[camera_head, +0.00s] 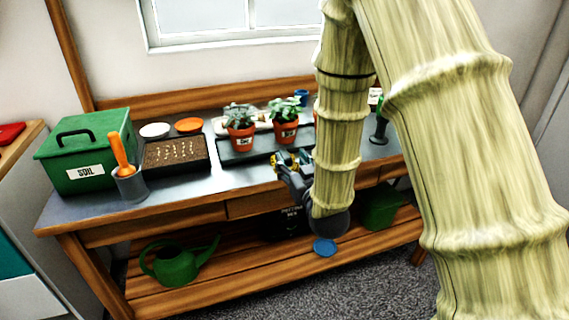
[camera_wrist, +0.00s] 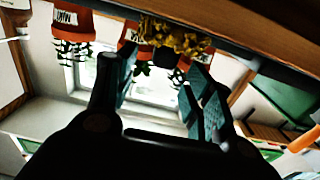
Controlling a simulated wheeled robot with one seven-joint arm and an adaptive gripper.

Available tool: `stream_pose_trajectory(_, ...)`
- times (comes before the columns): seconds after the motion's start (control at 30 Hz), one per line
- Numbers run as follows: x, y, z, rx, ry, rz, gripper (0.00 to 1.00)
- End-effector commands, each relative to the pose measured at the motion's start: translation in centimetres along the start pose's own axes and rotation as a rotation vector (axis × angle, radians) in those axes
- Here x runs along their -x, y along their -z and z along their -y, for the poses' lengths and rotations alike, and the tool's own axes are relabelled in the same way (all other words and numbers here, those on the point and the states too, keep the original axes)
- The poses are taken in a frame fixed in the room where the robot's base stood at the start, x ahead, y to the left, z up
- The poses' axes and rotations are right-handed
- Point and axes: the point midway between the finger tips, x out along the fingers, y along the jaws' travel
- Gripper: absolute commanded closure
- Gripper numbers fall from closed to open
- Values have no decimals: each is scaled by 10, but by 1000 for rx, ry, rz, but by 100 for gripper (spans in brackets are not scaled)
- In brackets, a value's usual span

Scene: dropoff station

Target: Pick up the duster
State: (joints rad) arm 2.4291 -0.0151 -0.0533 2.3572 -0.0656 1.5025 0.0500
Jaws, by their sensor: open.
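A yellow, fluffy-looking thing, probably the duster (camera_wrist: 188,43), shows ahead of my gripper in the wrist view, at the wooden table edge, with a dark round part at its middle. Small yellow patches of it also show in the head view (camera_head: 279,157) at the bench's front edge, partly hidden by my gripper. My gripper (camera_wrist: 158,78) is open, its two fingers apart with nothing between them. In the head view my gripper (camera_head: 284,167) is at the bench front, just below the potted plants. I cannot tell whether it touches the yellow thing.
Two potted plants (camera_head: 240,137) stand on a dark tray close behind my gripper. A seed tray (camera_head: 175,153), a cup with an orange-handled tool (camera_head: 130,187) and a green soil box (camera_head: 88,143) stand left. A watering can (camera_head: 175,264) is on the lower shelf.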

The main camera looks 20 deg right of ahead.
Motion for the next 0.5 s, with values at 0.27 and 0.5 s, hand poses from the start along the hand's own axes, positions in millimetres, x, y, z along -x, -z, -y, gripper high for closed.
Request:
stream_pose_trajectory(0.27,-18,-1,0,0,0,1,48)
stream_pose_trajectory(0.5,-48,-4,2,-1,-1,0,48)
